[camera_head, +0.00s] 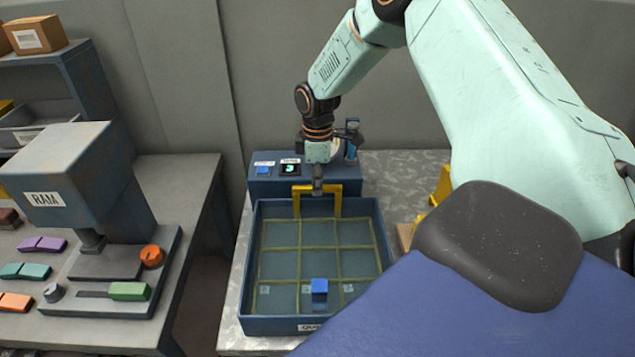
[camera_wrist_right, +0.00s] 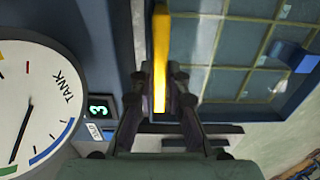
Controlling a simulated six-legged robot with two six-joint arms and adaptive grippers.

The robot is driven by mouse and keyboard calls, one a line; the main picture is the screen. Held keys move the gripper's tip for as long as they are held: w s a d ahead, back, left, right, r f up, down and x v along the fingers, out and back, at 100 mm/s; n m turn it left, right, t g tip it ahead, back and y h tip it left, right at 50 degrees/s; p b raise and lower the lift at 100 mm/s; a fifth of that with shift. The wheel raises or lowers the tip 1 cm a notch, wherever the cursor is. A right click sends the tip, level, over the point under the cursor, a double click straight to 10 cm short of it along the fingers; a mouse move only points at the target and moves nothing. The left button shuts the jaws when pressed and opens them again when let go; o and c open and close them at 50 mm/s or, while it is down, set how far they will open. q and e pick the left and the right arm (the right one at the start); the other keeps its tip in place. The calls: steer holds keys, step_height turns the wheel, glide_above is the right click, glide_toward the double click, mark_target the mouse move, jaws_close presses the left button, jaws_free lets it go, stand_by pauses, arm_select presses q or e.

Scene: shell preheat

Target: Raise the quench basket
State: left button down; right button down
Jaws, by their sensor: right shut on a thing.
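The quench basket is a yellow-lined grid (camera_head: 315,235) inside a blue tank (camera_head: 250,270), with a yellow handle (camera_head: 338,200) standing at its back edge. My right gripper (camera_head: 318,188) is at the top bar of that handle and is shut on it. In the right wrist view the yellow handle (camera_wrist_right: 160,60) runs between the fingers of the right gripper (camera_wrist_right: 160,85). A small blue block (camera_head: 320,290) is at the front middle of the grid. My left gripper is not in view.
A control box (camera_head: 262,185) with a blue button and a display reading 3 (camera_head: 290,170) stands behind the tank. A round tank gauge (camera_wrist_right: 30,105) shows in the right wrist view. A RAM press (camera_head: 65,185) stands on the left table.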

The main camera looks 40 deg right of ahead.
steer(key=shift+w+r+p, duration=0.1)
steer(key=shift+r+p, duration=0.6)
steer(key=shift+p, duration=0.05)
step_height(320, 180, up, 5)
steer(key=p, duration=0.4)
steer(key=shift+w+d, duration=0.15)
steer(key=shift+w, duration=0.05)
steer(key=c, duration=1.8)
jaws_free()
steer(key=shift+r, duration=0.1)
steer(key=o, duration=0.5)
steer(key=shift+s, duration=0.35)
steer(key=shift+w, duration=0.1)
